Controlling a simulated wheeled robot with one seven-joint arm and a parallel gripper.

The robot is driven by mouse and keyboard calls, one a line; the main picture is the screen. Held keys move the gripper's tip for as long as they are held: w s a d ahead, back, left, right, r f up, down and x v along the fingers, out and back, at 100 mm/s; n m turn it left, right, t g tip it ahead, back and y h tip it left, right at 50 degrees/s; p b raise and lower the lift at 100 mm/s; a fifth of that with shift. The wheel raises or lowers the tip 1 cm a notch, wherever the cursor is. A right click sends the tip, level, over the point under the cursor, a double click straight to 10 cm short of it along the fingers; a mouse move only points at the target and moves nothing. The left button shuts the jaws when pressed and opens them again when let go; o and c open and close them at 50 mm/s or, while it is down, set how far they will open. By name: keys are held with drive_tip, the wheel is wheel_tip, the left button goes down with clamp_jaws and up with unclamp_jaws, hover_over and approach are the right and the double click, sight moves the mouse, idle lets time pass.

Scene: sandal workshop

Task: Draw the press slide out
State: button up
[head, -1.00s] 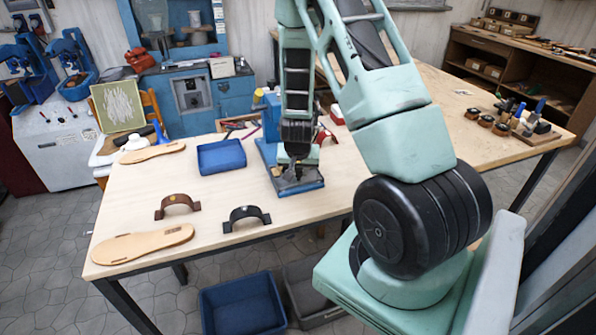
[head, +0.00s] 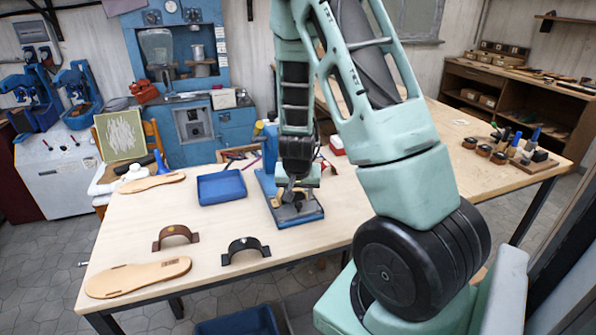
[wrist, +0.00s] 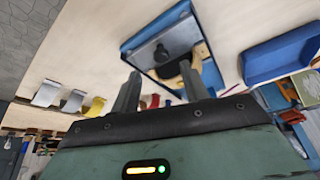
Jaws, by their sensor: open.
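The press (head: 302,216) stands on the workbench. It has a blue base with a grey metal plate, and my arm hides part of it. In the wrist view, its blue-edged grey plate (wrist: 176,38) lies just beyond my fingers, with a dark part on it. I cannot tell the slide from the rest of the press for certain. My gripper (wrist: 160,88) is open and empty, its two fingers apart. In the head view my gripper (head: 296,190) is over the press, close to the plate. I cannot tell whether it touches.
On the bench (head: 330,210), a blue tray (head: 222,187) lies left of the press. Bottles and tools stand behind the press. Bare wood shows right of it.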

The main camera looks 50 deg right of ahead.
drive_tip(key=p+v, duration=0.4)
drive_tip(key=v, duration=0.7)
drive_tip(key=shift+r, duration=0.3)
drive_tip(key=shift+s+a, duration=0.1)
drive_tip(key=shift+s, duration=0.05)
drive_tip(key=a+f+n+y+b, duration=0.3)
drive_tip(key=a+n+y+b, duration=0.35)
drive_tip(key=a, duration=1.55)
drive_tip(key=s+a+n+g+h+b, duration=0.2)
drive_tip(key=s+a+n+b, duration=0.2)
drive_tip(key=s+a+n, duration=0.8)
drive_tip(key=s+a, duration=0.2)
drive_tip(key=s, duration=0.1)
drive_tip(key=shift+s+a+r+g, duration=0.15)
drive_tip(key=shift+s+g, duration=0.15)
drive_tip(key=shift+s, duration=0.05)
